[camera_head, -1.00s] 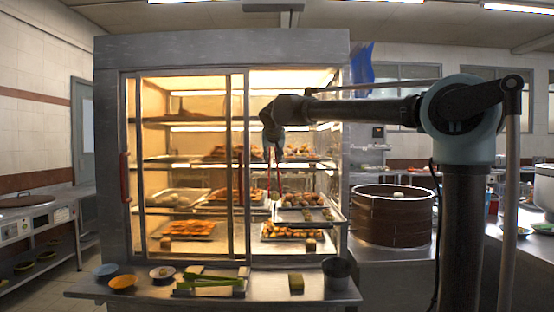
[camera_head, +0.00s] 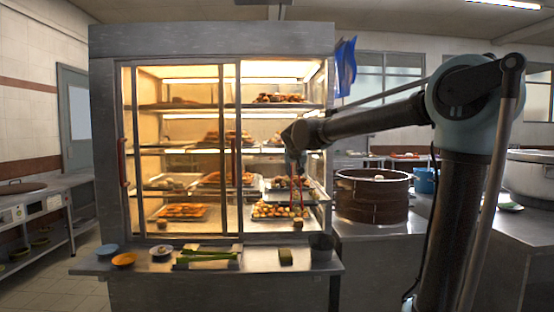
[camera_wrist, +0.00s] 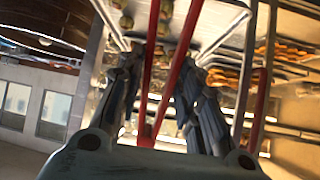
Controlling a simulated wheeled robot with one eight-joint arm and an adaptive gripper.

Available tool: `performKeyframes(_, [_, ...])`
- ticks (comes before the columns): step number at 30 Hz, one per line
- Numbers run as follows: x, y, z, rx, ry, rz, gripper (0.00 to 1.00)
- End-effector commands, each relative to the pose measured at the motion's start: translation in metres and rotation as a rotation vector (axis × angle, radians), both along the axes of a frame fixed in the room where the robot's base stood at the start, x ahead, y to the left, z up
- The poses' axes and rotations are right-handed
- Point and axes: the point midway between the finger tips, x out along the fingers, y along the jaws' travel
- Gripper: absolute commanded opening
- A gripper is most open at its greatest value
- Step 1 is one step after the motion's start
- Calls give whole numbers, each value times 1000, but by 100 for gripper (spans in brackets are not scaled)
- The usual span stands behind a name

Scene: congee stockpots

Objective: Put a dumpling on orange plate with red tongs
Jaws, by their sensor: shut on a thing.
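My gripper (camera_head: 297,168) is shut on the red tongs (camera_head: 298,196) in front of the cabinet's open right side. The tongs hang down near the lower trays. In the wrist view my gripper (camera_wrist: 165,90) has the two red tong arms (camera_wrist: 178,65) between its fingers. I cannot tell whether the tongs hold anything. The orange plate (camera_head: 124,260) lies on the ledge at the front left. A pale round dumpling-like piece (camera_head: 378,178) sits on the brown steamer (camera_head: 371,200). Pale round pieces also lie on a middle-left tray in the cabinet, behind glass.
The glass-fronted cabinet (camera_head: 212,42) holds several food trays. On its ledge are a blue plate (camera_head: 107,249), a small dish (camera_head: 161,251), green tongs (camera_head: 207,255), a green block (camera_head: 286,257) and a dark cup (camera_head: 321,247). A large pot (camera_head: 530,180) stands at right.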

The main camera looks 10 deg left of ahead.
Motion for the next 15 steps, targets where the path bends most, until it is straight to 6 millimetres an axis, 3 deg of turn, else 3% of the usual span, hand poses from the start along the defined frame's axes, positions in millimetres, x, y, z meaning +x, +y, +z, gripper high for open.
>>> performKeyframes(1, [5,-19,-13,0,0,-22,0])
performKeyframes(15, [41,-162,-128,0,1,-172,0])
